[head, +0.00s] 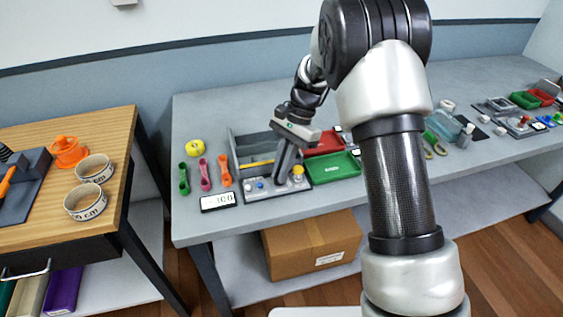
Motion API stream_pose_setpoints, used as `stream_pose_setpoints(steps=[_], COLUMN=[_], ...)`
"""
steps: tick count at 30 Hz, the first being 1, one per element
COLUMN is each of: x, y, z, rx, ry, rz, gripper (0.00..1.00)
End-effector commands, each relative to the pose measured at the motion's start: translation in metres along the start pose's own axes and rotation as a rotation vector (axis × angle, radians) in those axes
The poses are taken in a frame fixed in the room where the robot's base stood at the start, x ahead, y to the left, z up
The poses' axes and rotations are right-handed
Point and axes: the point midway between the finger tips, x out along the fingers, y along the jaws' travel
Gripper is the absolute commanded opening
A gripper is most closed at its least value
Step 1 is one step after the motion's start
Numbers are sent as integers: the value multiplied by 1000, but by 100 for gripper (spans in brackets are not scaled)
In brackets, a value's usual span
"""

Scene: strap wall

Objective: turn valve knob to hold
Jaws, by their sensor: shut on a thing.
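A grey control panel (262,197) lies near the front edge of the grey bench. It carries small blue and white knobs and a yellow-topped knob (298,172) at its right end. My gripper (280,177) comes down from above onto the panel, just left of the yellow-topped knob. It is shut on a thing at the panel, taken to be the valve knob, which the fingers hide. The knob's pointer and any hold mark are too small or hidden to read. A white display (218,202) with dark characters stands left of the panel.
Green, pink and orange spanner-like pieces (204,174) and a yellow ball (195,147) lie left of the panel. A grey divided tray (252,148) stands behind it. Red (325,142) and green (334,167) trays are close on the right. My arm covers the bench's middle.

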Motion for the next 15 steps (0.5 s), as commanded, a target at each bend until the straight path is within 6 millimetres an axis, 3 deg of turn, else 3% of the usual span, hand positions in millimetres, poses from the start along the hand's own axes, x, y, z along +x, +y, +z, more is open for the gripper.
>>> stream_pose_setpoints(steps=[15], x=[-2], y=[-4], z=[2], rx=[-454], ry=[0], rz=[189], gripper=[0])
